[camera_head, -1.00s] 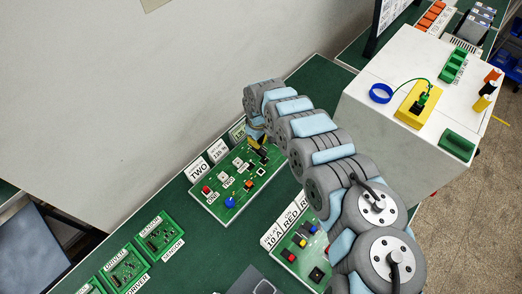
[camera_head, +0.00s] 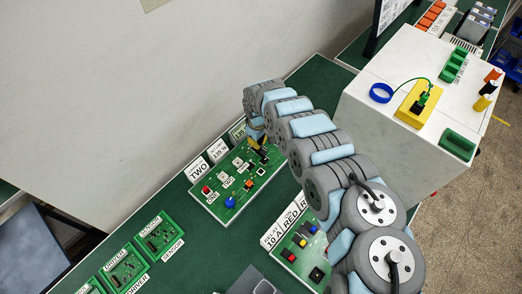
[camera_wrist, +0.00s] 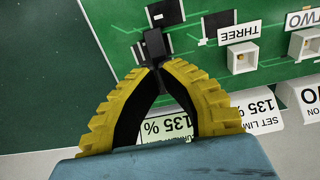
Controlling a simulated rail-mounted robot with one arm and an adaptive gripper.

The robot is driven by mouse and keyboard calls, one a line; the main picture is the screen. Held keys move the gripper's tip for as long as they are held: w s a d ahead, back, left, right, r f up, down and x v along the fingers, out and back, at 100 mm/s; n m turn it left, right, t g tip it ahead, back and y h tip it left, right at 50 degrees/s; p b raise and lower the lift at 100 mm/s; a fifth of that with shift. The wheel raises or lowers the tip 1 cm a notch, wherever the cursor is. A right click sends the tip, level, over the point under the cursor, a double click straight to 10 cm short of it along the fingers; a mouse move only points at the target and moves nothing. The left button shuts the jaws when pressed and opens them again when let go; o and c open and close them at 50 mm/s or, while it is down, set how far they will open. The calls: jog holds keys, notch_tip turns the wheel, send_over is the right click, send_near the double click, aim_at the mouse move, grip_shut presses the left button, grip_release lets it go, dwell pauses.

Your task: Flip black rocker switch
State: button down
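A green board (camera_head: 215,205) with several parts lies on the far side of the bench, and my gripper (camera_wrist: 157,66) is low over its right end. In the wrist view its yellow, black-lined fingers bow out and come together at the tips. A small black raised part (camera_wrist: 153,46) is right at the fingertips; it may be the black rocker switch, and I cannot tell whether they touch it. Flat black parts (camera_wrist: 221,24) lie beyond. White switches labelled THREE (camera_wrist: 242,61) and TWO (camera_wrist: 302,44) are to the right. In the head view my arm and fingers partly hide this end.
Label plates (camera_head: 197,169) stand behind the far board. Driver and sensor boards (camera_head: 158,235) lie at left. A white cabinet (camera_head: 400,60) stands at right.

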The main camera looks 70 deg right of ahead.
jog(key=shift+f+b, duration=0.85)
jog(key=shift+f, duration=0.75)
dwell(1.1)
jog(key=shift+r, duration=0.15)
jog(key=shift+r+p, duration=3.45)
jog(key=shift+p, duration=0.05)
